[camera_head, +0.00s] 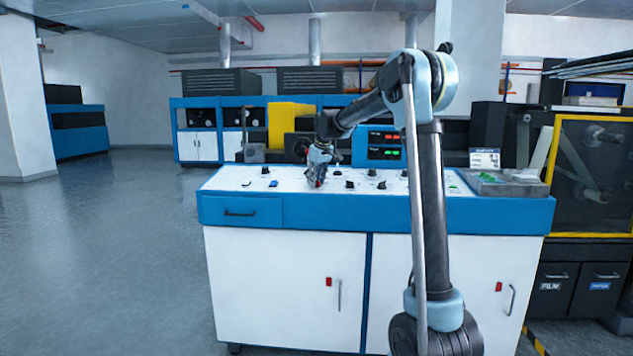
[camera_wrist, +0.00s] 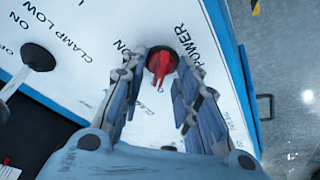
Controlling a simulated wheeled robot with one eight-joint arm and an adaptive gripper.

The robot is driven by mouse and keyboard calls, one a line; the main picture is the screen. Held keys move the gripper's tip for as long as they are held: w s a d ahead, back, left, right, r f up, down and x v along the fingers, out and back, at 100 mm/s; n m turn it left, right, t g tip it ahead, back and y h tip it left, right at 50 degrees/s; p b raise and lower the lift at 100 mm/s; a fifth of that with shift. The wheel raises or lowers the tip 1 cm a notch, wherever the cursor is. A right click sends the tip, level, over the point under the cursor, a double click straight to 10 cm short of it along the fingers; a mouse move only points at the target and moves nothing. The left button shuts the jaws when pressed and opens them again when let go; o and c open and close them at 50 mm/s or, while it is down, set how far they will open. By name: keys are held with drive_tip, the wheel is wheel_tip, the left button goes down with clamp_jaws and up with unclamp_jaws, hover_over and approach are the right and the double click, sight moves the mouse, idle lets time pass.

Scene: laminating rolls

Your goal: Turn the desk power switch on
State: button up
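The desk power switch (camera_wrist: 160,64) is a red rotary knob on a dark round base, beside the printed word POWER in the wrist view. Its red handle points down in that picture, slightly tilted. ON markings are printed on the white panel near it. My gripper (camera_wrist: 162,74) is open, with one finger on each side of the knob; I cannot tell whether either finger touches it. In the head view my gripper (camera_head: 317,178) is low over the white top of the blue-fronted desk (camera_head: 225,180), and only a bit of red shows by the fingers.
Several other dark knobs (camera_head: 350,185) stand on the desk top. A grey tray (camera_head: 500,186) sits at the right end. Open floor (camera_head: 110,260) lies to the left.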

clamp_jaws()
drive_tip(key=shift+s+m, duration=0.1)
drive_tip(key=shift+m, duration=0.3)
drive_tip(key=m, duration=0.2)
drive_tip(key=shift+a+m+t+h, duration=0.1)
drive_tip(key=shift+m+t+h, duration=0.2)
drive_tip(key=shift+m+h, duration=0.1)
drive_tip(key=m, duration=0.3)
drive_tip(key=shift+m+h, duration=0.4)
drive_tip(key=m, duration=0.2)
drive_tip(key=m+h, duration=0.1)
drive_tip(key=m, duration=0.2)
drive_tip(key=shift+a+m+h, duration=0.1)
drive_tip(key=shift+m+h, duration=0.2)
drive_tip(key=m+h, duration=0.1)
drive_tip(key=m, duration=0.4)
drive_tip(key=shift+m+g, duration=0.3)
drive_tip(key=shift+g, duration=0.1)
